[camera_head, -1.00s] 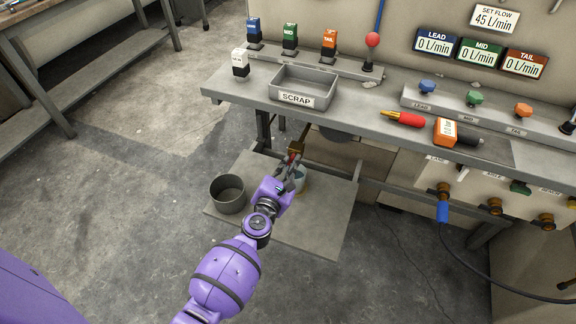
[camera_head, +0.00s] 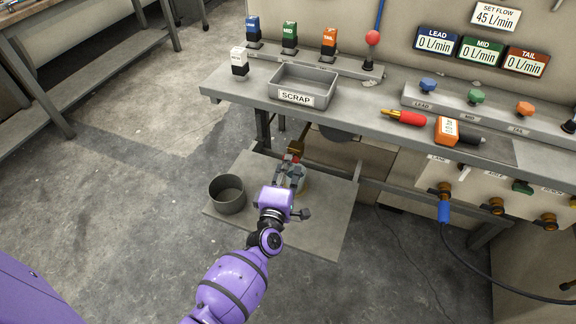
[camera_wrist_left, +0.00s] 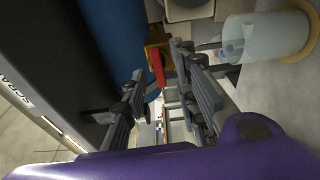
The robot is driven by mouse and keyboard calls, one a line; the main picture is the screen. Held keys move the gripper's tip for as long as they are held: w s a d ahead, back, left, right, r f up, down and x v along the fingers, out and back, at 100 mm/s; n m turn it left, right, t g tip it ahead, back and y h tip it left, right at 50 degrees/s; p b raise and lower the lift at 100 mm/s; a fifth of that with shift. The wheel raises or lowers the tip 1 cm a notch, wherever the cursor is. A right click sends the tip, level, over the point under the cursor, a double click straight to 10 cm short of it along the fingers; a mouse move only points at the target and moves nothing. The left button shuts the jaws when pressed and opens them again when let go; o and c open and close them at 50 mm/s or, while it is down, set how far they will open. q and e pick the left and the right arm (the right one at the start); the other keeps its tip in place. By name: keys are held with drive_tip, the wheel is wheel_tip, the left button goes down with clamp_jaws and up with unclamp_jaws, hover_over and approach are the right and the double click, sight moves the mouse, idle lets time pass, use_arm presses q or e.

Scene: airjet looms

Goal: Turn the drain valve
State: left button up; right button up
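The drain valve is a brass fitting (camera_head: 298,146) with a red handle (camera_head: 295,158), below the bench. In the left wrist view its brass body (camera_wrist_left: 156,50) and red handle (camera_wrist_left: 158,70) show ahead, near the fingertips. My left gripper (camera_head: 289,170) is just in front of and below the valve. Its fingers are spread; in the left wrist view the handle appears between the fingertips (camera_wrist_left: 160,64). I cannot tell whether a finger touches it. My right gripper is not in view.
A translucent cup (camera_wrist_left: 250,42) stands to the right of the fingers in the left wrist view. A grey round bin (camera_head: 228,194) stands on the floor plate (camera_head: 320,228). The bench (camera_head: 232,86) with the SCRAP tray (camera_head: 320,88) overhangs the valve.

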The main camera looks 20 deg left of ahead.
use_arm(q)
drive_tip(key=s+p, duration=0.1)
drive_tip(key=s, duration=0.4)
drive_tip(key=shift+s+a, duration=0.1)
drive_tip(key=shift+s, duration=0.05)
drive_tip(key=s+d, duration=0.1)
drive_tip(key=s, duration=1.1)
drive_tip(key=shift+d, duration=0.2)
drive_tip(key=shift+r, duration=0.1)
